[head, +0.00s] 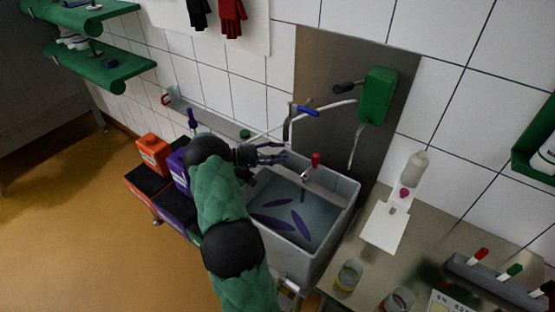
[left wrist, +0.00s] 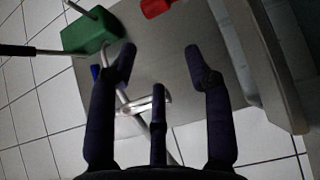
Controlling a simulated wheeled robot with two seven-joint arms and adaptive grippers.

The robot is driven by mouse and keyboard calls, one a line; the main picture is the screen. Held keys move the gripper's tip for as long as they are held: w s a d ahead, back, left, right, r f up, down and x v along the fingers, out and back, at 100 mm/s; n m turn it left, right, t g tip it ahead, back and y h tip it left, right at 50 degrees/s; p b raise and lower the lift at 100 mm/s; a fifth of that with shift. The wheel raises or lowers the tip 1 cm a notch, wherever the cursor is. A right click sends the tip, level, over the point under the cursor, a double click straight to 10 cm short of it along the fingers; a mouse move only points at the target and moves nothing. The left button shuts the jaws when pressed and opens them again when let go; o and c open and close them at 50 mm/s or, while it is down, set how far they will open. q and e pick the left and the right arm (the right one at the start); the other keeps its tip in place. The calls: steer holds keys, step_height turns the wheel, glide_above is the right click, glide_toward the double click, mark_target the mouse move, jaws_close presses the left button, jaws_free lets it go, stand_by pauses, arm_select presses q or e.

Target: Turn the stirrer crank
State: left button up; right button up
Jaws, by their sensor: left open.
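The stirrer appears to be the green box (head: 378,96) on the metal wall panel; it also shows at the upper left of the left wrist view (left wrist: 88,32). Its crank has a black grip (head: 345,88) sticking out to the left; in the left wrist view the dark grip (left wrist: 14,50) reaches the left edge. A bent metal rod (head: 355,148) hangs below the box. My left gripper (head: 272,153) is open and empty over the left rim of the sink, below and left of the crank and apart from it. Its dark fingers (left wrist: 155,75) are spread in the left wrist view.
The grey sink (head: 335,238) holds liquid and several purple slender pieces (head: 301,224). A worktop (head: 335,268) with jars is at right. Orange (head: 152,150) and purple containers stand at left.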

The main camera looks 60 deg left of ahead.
arm_select(q)
steer(key=shift+s+a, duration=0.1)
steer(key=shift+s, duration=0.05)
steer(key=shift+r, duration=0.1)
steer(key=c, duration=0.6)
steer(key=shift+w+r+m+p, duration=0.2)
steer(key=shift+m+p, duration=0.1)
steer(key=shift+p, duration=0.15)
jaws_close()
step_height(320, 180, up, 9)
steer(key=s+d+m+g+y+p, duration=0.2)
steer(key=m+g+y+p, duration=0.55)
steer(key=p, duration=1.25)
steer(key=w+d+f+n+g+h+p, duration=0.1)
steer(key=w+d+f+n, duration=0.1)
steer(key=w+f, duration=0.6)
steer(key=shift+w+d+f+g+p, duration=0.15)
steer(key=shift+w+d+g+p, duration=0.2)
steer(key=shift+w, duration=0.3)
